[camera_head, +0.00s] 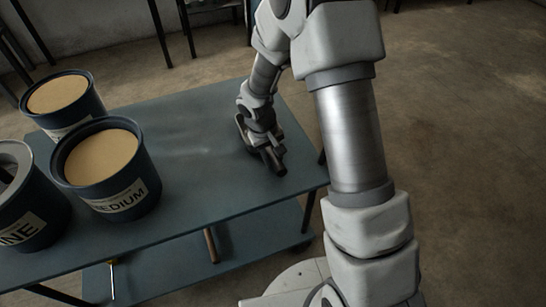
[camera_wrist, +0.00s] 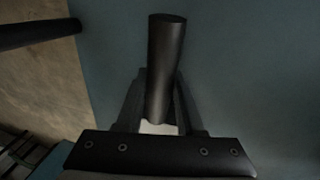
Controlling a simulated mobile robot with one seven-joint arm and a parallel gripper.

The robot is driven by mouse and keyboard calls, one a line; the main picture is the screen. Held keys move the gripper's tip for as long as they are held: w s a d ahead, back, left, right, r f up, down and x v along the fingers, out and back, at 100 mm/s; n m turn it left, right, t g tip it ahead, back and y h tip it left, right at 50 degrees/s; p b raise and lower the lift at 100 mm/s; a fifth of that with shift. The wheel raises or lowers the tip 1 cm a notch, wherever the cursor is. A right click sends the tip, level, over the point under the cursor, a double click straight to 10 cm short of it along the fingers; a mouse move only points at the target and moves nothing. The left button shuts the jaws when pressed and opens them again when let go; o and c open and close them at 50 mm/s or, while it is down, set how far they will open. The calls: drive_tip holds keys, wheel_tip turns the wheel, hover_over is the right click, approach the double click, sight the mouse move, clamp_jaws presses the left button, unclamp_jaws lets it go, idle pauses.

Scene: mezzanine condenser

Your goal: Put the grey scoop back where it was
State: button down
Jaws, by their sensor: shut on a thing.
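My gripper (camera_head: 268,155) is low over the right end of the blue-grey table (camera_head: 190,200). It is shut on a dark, round handle, which stands between the fingers in the wrist view (camera_wrist: 165,60). I take this to be the grey scoop's handle, but no scoop bowl shows clearly. A small pale patch shows between the fingers below the handle. In the head view the dark handle end (camera_head: 273,163) sticks out towards the front. Whether the held thing touches the tabletop, I cannot tell.
At the left stand a dark blue tub labelled MEDIUM (camera_head: 140,195), another tan-filled tub (camera_head: 88,118) behind it, and a third tub (camera_head: 35,225), cut off by the frame. A lower shelf (camera_head: 165,265) lies beneath. The tabletop between tubs and gripper is clear.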

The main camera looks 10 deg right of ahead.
drive_tip(key=shift+f, duration=0.1)
drive_tip(key=c, duration=0.5)
unclamp_jaws()
